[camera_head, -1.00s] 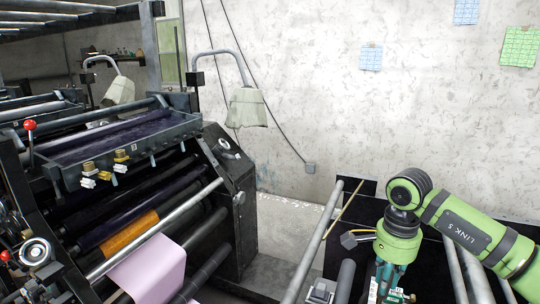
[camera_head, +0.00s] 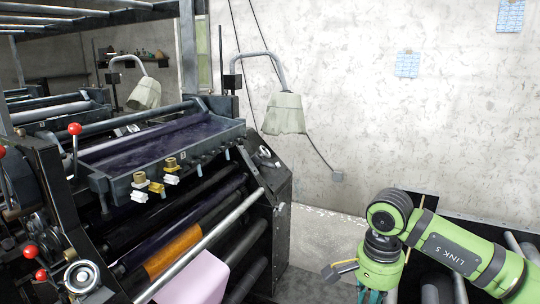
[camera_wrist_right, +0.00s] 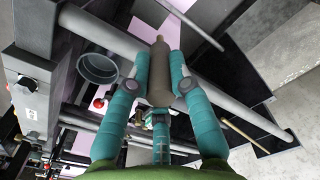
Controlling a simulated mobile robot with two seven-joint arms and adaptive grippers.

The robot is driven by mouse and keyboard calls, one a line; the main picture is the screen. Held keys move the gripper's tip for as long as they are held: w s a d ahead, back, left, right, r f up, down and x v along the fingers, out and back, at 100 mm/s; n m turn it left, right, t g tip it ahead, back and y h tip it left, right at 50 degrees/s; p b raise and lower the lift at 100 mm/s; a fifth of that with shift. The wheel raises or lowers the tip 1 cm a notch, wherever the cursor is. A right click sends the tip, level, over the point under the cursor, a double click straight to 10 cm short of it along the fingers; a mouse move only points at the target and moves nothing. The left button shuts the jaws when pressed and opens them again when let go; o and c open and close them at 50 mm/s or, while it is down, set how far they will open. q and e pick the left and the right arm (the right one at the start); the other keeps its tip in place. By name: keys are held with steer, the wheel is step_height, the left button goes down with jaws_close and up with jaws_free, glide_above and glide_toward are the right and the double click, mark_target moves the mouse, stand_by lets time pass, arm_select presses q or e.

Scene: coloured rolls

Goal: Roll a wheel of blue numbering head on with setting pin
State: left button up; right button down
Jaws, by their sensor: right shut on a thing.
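My right gripper (camera_wrist_right: 158,60) has teal fingers shut on a brown-grey, handle-like cylinder (camera_wrist_right: 160,82) with a narrower tip, seemingly the setting pin. In the head view my right gripper is low at the right, its fingers (camera_head: 374,296) cut off by the bottom edge, and the held piece is not visible there. On the press, small white and yellow pieces sit under brass knobs (camera_head: 140,178) on the front bar. I cannot make out a blue numbering head or its wheels. My left gripper is not in view.
The press (camera_head: 185,165) fills the left, with an orange roll (camera_head: 172,250), pink sheet (camera_head: 203,280) and red-knobbed levers (camera_head: 75,129).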

steer(key=s+a+f+n+b, duration=0.1)
steer(key=s+a+f+n, duration=0.4)
steer(key=s+a+n, duration=0.4)
steer(key=s+a, duration=0.2)
steer(key=a, duration=0.1)
steer(key=shift+a+n+b, duration=0.15)
steer(key=shift+n+b, duration=0.2)
steer(key=shift+n, duration=0.05)
